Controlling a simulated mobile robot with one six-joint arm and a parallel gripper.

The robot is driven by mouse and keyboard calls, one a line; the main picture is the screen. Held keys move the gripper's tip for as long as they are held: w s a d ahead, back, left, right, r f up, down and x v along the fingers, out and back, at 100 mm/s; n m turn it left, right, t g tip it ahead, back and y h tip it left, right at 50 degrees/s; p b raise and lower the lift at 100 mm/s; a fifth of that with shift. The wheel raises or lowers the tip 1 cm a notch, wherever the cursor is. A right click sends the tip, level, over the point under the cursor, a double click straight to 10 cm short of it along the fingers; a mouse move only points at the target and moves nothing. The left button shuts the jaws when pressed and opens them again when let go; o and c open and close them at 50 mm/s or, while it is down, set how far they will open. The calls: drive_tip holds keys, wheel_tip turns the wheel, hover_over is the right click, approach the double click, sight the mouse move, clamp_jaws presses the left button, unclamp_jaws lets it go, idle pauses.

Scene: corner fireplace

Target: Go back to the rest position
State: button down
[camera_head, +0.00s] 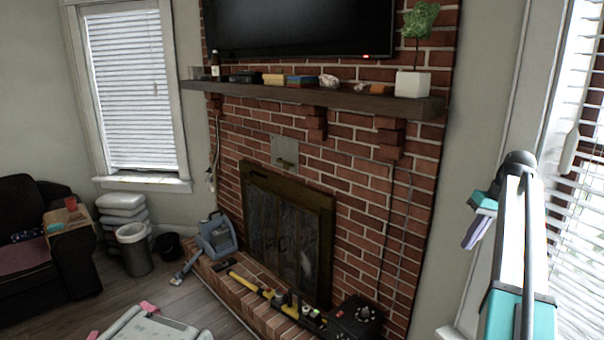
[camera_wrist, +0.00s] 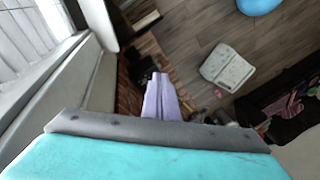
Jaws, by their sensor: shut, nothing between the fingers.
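My gripper (camera_head: 476,232) shows at the right of the head view, raised in front of the wall beside the window. Its lilac fingers point down and lie together. In the wrist view, my gripper's fingers (camera_wrist: 161,92) are side by side and shut, with nothing between them. The fingers are in free air, well above the floor and the brick hearth. My teal and white arm stands upright along the right of the head view.
The brick fireplace has a dark mantel (camera_head: 300,95) bearing small items and a potted plant (camera_head: 412,84). On the hearth (camera_head: 235,287) stand a blue-grey appliance (camera_head: 217,236) and tools. An armchair (camera_head: 30,250) is at left. Window blinds (camera_head: 580,200) are close to my arm.

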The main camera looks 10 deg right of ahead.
drive_tip(key=a+f+n+g+b, duration=0.1)
drive_tip(key=a+f, duration=0.6)
drive_tip(key=f, duration=0.5)
drive_tip(key=a+f+g+y+b, duration=0.1)
drive_tip(key=a+f+g, duration=0.1)
drive_tip(key=a+f, duration=0.75)
drive_tip(key=a+f+n+g+b, duration=0.1)
drive_tip(key=a+f, duration=0.5)
drive_tip(key=f, duration=0.7)
drive_tip(key=s+a+f+g+b, duration=0.1)
drive_tip(key=s+a+f+g, duration=0.1)
drive_tip(key=s+a+f, duration=0.6)
drive_tip(key=s+a+f+g+b, duration=0.1)
drive_tip(key=s+a+f+b, duration=0.15)
drive_tip(key=a+f, duration=0.6)
drive_tip(key=s+a+f+h, duration=0.1)
drive_tip(key=s+f+h, duration=0.1)
drive_tip(key=s+f, duration=0.8)
drive_tip(key=s+a+f+m+h+b, duration=0.1)
drive_tip(key=s+a+f, duration=0.1)
drive_tip(key=s+f, duration=0.8)
drive_tip(key=shift+s+g+h+b, duration=0.3)
drive_tip(key=shift+s+h, duration=0.1)
drive_tip(key=shift+s, duration=2.25)
